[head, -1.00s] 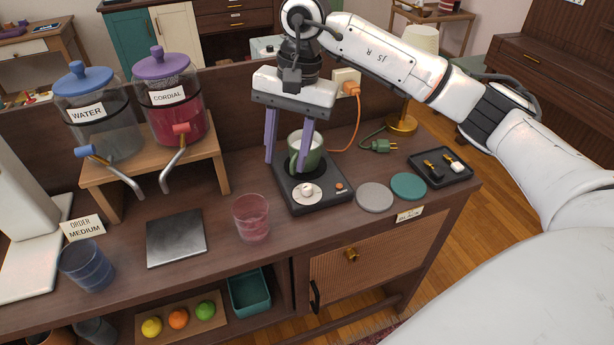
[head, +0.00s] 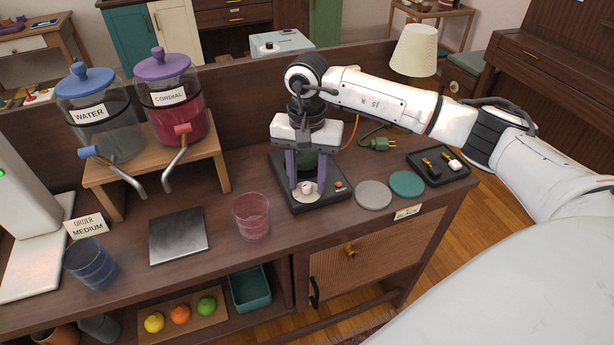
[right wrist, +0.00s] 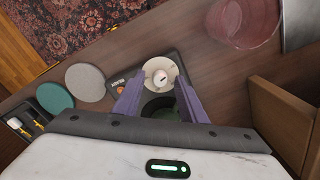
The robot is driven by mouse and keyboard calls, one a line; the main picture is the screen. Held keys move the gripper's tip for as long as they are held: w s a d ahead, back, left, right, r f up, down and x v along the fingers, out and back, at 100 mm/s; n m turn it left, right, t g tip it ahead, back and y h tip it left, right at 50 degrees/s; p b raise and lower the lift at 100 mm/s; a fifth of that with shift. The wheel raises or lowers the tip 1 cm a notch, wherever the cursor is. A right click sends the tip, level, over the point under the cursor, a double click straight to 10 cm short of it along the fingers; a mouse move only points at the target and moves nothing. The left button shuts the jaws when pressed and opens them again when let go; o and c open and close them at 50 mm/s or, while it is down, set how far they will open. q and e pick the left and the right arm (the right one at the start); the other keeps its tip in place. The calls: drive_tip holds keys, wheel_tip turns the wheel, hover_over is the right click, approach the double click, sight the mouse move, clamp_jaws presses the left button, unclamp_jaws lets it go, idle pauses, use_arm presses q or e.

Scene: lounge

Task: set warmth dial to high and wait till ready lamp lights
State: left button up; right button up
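The black warmer (head: 332,200) stands on the counter with a green mug (head: 310,160) on its plate, mostly hidden behind my right gripper. The warmth dial (head: 308,187) is a white knob on a pale disc at the warmer's front; it also shows in the right wrist view (right wrist: 160,77). A small orange spot (head: 338,184) sits right of the dial; I cannot tell whether it is a lit lamp. My right gripper (head: 306,188) points down over the dial, its purple fingers apart on either side of it. Contact is unclear. My left gripper is not in view.
A pink-tinted glass (head: 252,217) stands left of the warmer. Grey (head: 374,195) and teal (head: 407,184) discs and a black tray (head: 438,166) lie to the right. Water and cordial dispensers (head: 166,100) stand on a wooden riser behind left.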

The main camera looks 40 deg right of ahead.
clamp_jaws()
